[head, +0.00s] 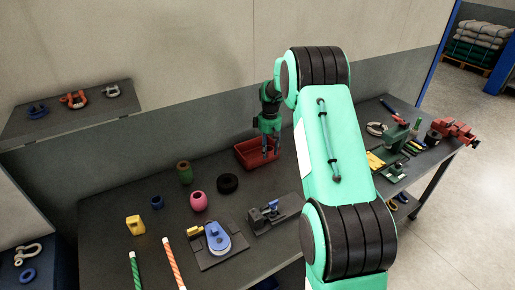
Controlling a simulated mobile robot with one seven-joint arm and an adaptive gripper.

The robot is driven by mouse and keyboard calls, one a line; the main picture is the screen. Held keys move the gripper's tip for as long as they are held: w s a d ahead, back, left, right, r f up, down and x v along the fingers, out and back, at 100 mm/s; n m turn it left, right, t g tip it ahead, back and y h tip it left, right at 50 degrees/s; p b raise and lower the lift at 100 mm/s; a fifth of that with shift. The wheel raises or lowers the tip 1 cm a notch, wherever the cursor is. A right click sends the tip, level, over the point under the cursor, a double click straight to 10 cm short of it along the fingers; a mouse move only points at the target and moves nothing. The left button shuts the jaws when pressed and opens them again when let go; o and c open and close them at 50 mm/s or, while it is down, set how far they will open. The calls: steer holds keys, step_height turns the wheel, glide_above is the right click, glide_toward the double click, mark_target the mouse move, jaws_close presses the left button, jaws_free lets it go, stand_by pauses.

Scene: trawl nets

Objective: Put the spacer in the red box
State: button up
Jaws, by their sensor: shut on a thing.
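The red box (243,157) is an open tray at the back of the dark workbench, near the wall. My gripper (268,152) points down over the right part of the red box, with its fingertips at about the height of the rim or a little inside; I cannot tell which. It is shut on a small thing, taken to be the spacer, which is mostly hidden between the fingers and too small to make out.
Left of the box lie a black ring (227,183), a green cylinder (184,172), a pink round piece (198,201), a blue ring (157,202) and a yellow block (135,225). A grey fixture (268,217) stands in front. My arm hides the bench's middle right.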

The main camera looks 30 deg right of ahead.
glide_toward(260, 154)
steer(key=shift+n, duration=0.3)
steer(key=s+a+r, duration=0.1)
steer(key=s+r, duration=0.1)
steer(key=s+a+r, duration=0.1)
steer(key=s, duration=0.1)
steer(key=shift+a+r, duration=0.15)
steer(key=shift+r, duration=0.2)
steer(key=shift+f, duration=0.1)
steer(key=shift+f, duration=3)
steer(key=shift+f+b, duration=0.45)
steer(key=shift+f, duration=1.45)
steer(key=shift+f, duration=0.1)
steer(key=o, duration=1.1)
steer(key=shift+o, duration=0.2)
